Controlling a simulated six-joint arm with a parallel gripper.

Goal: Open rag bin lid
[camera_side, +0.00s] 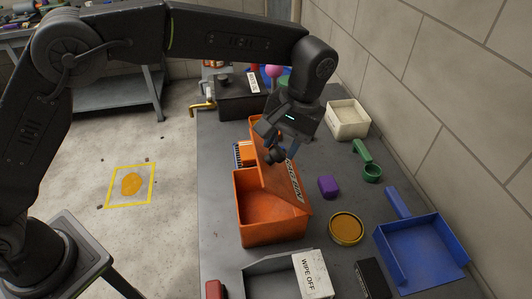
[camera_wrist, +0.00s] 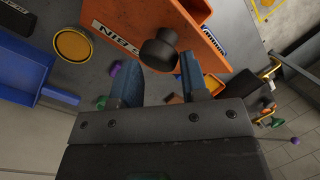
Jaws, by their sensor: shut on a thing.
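The orange rag bin (camera_side: 262,232) stands on the grey bench, and its front interior shows in the side view. Its orange lid (camera_side: 285,182) is raised at a slant above the opening and carries a white label. The lid also shows in the wrist view (camera_wrist: 185,18), with part of the label readable as "S BIN". My gripper (camera_side: 281,155) is at the upper part of the lid. The hinge is not clear to see.
A grey bin marked "WIPE OFF" (camera_side: 312,273) is in front. A dark box (camera_side: 240,105) and a white bin (camera_side: 347,119) stand behind.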

